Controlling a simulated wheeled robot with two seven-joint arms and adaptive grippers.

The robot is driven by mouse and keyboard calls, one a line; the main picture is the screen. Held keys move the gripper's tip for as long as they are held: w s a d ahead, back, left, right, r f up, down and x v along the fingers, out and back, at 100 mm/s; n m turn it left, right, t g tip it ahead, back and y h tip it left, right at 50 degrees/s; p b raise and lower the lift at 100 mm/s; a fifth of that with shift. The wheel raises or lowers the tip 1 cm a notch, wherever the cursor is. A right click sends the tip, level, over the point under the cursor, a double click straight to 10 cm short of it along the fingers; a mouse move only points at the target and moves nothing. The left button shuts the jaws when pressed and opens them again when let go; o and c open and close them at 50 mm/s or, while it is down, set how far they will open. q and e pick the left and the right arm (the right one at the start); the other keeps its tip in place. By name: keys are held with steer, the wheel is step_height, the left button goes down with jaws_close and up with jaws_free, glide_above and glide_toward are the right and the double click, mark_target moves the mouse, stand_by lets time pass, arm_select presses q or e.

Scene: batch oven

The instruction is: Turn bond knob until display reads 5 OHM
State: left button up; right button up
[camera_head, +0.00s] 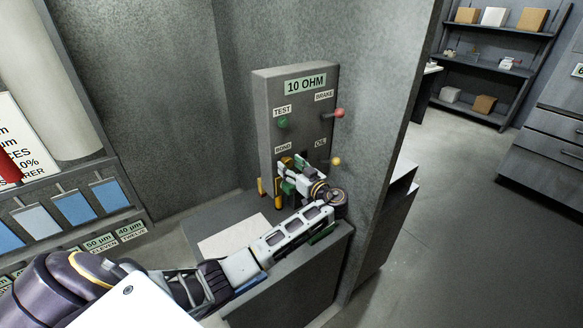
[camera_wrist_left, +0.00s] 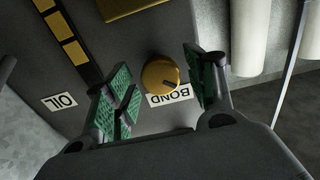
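The grey control box (camera_head: 262,110) stands upright on a bench, and its display (camera_head: 305,84) reads 10 OHM. The gold bond knob (camera_wrist_left: 160,74) shows in the left wrist view beside the BOND label (camera_wrist_left: 168,95), with a dark pointer mark. My left gripper (camera_wrist_left: 157,88) is open, with green-padded fingers on either side of the knob. Gaps show between the pads and the knob. In the head view my left gripper (camera_head: 290,172) is at the lower front of the box, beneath the BOND label (camera_head: 283,149), and largely hides the knob. My right gripper is out of view.
The box also has a green TEST knob (camera_head: 283,123), a red BRAKE knob (camera_head: 339,113) and a yellow OIL knob (camera_head: 335,161). A pale sheet (camera_head: 235,239) lies on the bench. A partition wall (camera_head: 385,120) stands close on the right.

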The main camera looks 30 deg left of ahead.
arm_select(q)
steer(key=c, duration=0.8)
steer(key=shift+o, duration=0.2)
steer(key=shift+m+b, duration=0.9)
steer(key=shift+m, duration=0.1)
steer(key=shift+m+b, duration=0.5)
steer(key=shift+m, duration=1.3)
steer(key=o, duration=1)
